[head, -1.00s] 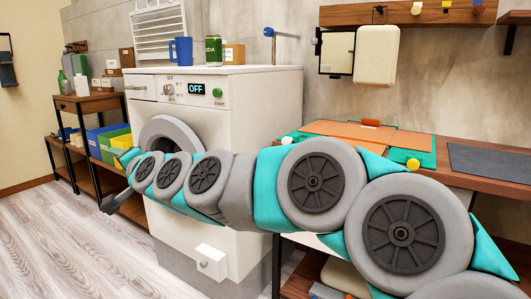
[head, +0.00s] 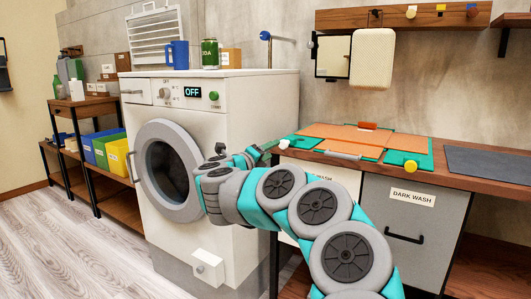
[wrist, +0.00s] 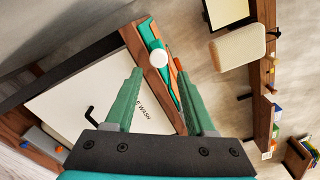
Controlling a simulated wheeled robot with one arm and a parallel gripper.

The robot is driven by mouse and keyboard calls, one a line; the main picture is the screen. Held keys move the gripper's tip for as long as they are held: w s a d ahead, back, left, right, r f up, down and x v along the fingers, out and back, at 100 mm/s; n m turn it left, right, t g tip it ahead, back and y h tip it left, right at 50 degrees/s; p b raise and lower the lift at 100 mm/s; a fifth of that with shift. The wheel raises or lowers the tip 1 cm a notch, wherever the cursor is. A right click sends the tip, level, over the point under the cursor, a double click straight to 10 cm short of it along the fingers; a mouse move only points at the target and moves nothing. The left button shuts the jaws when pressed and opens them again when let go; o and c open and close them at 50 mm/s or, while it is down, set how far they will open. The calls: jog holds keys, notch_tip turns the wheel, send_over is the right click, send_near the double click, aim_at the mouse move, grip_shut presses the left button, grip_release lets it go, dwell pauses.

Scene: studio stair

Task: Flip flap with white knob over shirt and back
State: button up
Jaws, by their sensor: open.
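A green folding board (head: 428,156) lies on the wooden counter with an orange shirt (head: 345,134) spread on it. The white knob (head: 284,143) is at the board's left edge, on a green flap. In the wrist view the white knob (wrist: 158,57) lies ahead of my gripper (wrist: 159,76), roughly centred between its green fingers. The fingers are open, with nothing held. In the head view my gripper (head: 265,151) is just left of the board, close to the white knob. Whether it touches is unclear.
A yellow knob (head: 410,167) is at the board's right front, and a red one (head: 367,126) at the back. A dark mat (head: 490,161) lies to the right. The washing machine (head: 235,110) stands left of the counter.

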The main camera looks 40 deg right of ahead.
aim_at(283, 142)
jog(key=x, duration=0.8)
jog(key=shift+w+d+p, duration=0.1)
jog(key=shift+d+p, duration=0.05)
jog(key=shift+p, duration=0.15)
grip_shut()
jog(key=shift+r+m+b, duration=0.15)
jog(key=shift+m+b, duration=0.35)
jog(key=shift+b, duration=0.4)
jog(key=shift+r+m+b, duration=0.3)
jog(key=shift+m+b, duration=0.2)
jog(key=shift+b, duration=0.1)
jog(key=shift+r+m, duration=0.5)
jog(key=shift+r, duration=0.05)
